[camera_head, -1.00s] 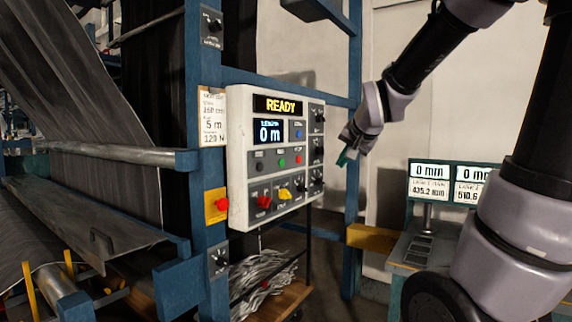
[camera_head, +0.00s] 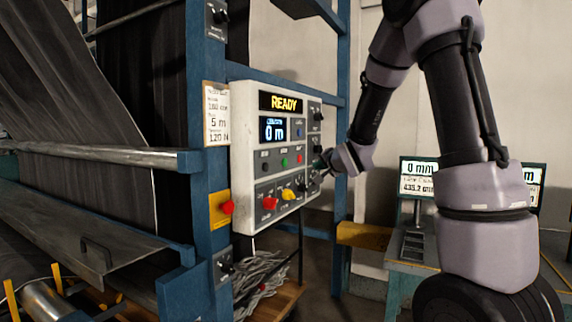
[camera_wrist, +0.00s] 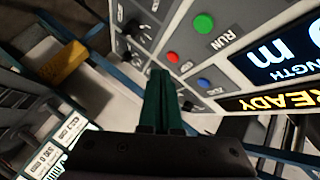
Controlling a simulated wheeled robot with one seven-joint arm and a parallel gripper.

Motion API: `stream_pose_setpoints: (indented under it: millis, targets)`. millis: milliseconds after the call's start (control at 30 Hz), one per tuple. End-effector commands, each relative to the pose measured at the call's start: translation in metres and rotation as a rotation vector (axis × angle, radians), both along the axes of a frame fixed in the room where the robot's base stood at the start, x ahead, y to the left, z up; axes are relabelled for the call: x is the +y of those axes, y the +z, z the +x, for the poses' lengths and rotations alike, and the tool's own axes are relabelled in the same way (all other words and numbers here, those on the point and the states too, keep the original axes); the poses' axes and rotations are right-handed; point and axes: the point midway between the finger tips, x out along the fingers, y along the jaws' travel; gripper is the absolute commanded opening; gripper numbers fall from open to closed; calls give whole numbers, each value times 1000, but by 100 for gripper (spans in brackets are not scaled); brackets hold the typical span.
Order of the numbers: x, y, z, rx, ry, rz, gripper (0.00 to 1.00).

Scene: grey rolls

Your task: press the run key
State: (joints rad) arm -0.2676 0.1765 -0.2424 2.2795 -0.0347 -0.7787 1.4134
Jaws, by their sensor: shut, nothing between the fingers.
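The run key is the green button (camera_wrist: 204,23) labelled RUN in the wrist view. It also shows as a small green dot (camera_head: 284,162) on the white control panel (camera_head: 240,150) in the head view. A red button (camera_wrist: 172,57) and a blue button (camera_wrist: 203,83) sit near it. My gripper (camera_wrist: 161,72) is shut and empty, its green fingers pointing at the panel, with their tips nearer the red button than the green one. In the head view my gripper (camera_head: 324,160) is at the panel's right side; contact cannot be told. The display reads READY and 0 m.
Knobs (camera_head: 317,134) line the panel's right edge, close to my gripper. Red and yellow switches (camera_head: 288,194) sit below the buttons. A red stop button (camera_head: 227,207) on a yellow plate is on the blue frame. Free space lies right of the panel.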

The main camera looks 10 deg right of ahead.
Motion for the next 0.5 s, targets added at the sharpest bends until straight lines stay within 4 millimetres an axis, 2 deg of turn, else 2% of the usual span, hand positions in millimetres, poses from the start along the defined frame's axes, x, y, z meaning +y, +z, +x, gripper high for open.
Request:
stream_pose_setpoints:
  millis: [267, 500]
  targets:
    - [8, 0, 6, 0, 1, -1, 0]
    - [36, 0, 25, 1, 2, -1, 0]
